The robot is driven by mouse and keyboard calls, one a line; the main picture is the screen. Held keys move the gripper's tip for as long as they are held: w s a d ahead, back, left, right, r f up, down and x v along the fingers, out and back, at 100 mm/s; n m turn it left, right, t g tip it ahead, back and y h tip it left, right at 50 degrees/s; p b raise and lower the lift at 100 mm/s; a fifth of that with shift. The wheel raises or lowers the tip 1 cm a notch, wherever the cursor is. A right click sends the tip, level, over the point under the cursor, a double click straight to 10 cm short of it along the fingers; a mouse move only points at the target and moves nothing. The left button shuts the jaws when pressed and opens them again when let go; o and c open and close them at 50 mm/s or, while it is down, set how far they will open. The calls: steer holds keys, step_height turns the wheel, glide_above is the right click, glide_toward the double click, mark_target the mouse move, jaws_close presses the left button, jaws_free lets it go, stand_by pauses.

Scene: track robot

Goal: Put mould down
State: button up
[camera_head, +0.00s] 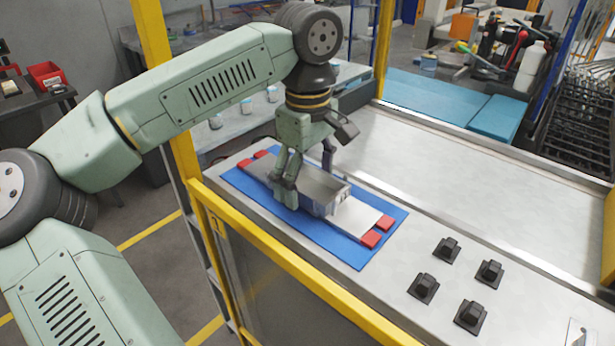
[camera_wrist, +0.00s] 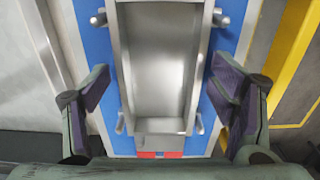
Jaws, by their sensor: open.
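The mould is a grey metal trough (camera_head: 328,192), open at the top. It appears to rest on a pale metal plate (camera_head: 356,218) with red blocks (camera_head: 371,238) at its ends. The plate lies on a blue mat (camera_head: 357,258). My gripper (camera_head: 307,170) is open and low over the mould, with one finger on either side. The wrist view looks down into the empty mould (camera_wrist: 160,65), with small pegs along its sides. There the gripper fingers (camera_wrist: 160,96) stand apart from both walls. The mould's far end is partly hidden by the gripper in the head view.
The mat lies on a light metal worktop (camera_head: 470,190). Several black fixtures (camera_head: 447,249) stand on the worktop at right front. A yellow frame rail (camera_head: 290,265) runs along the front edge, and a yellow post (camera_head: 160,60) rises at left. The worktop behind the mat is clear.

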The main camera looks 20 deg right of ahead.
mark_target(309, 189)
step_height(309, 189, up, 12)
steer(key=b, duration=0.1)
steer(key=shift+r, duration=0.15)
stand_by(0.5)
steer(key=shift+d, duration=0.1)
